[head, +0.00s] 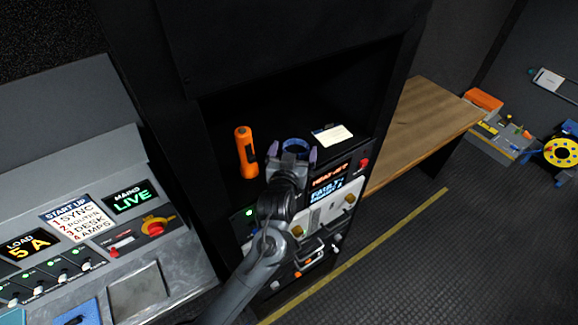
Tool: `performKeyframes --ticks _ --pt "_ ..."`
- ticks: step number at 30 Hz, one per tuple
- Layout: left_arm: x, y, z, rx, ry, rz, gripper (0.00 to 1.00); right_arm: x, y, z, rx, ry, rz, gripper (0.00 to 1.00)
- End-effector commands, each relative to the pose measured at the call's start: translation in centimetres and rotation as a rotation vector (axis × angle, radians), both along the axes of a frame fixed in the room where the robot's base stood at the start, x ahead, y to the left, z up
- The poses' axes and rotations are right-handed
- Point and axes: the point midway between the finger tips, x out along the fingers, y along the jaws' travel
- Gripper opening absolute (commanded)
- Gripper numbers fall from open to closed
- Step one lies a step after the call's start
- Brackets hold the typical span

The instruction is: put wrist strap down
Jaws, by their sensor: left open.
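The wrist strap, a small blue band (295,145), is at the shelf of the dark rack, just past my left gripper's fingertips. My left gripper (291,154) is open, with a finger on either side of the near part of the band. I cannot tell whether the band touches the fingers or rests fully on the shelf. My left arm rises from the bottom of the view and hides part of the rack front. My right gripper is not in view.
An orange flashlight (246,152) stands left of the strap; a white card (333,135) lies right of it. Below is a panel with displays (328,189) and knobs. A control desk (130,235) is at left, a wooden bench (425,125) at right.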

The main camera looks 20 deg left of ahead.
Motion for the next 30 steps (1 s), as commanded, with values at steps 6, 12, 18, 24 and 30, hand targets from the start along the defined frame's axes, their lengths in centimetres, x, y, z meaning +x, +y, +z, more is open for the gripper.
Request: performKeyframes --ticks 6,12,18,24,30 --pt "-3.1 -0.7 0.1 -0.005 0.001 -0.002 1.0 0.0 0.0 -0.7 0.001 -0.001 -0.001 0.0" --pt "-6.7 -1.5 0.8 -0.004 0.0 -0.003 1.0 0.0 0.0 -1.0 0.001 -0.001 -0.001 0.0" --pt "-9.6 -2.2 1.3 -0.004 0.001 -0.003 1.0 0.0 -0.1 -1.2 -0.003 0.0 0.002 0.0" --pt "-11.1 -2.4 1.5 -0.002 0.002 -0.001 1.0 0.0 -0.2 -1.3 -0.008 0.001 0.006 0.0" --pt "-11.4 -2.5 1.6 0.001 0.001 -0.001 1.0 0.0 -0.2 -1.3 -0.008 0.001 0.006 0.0"
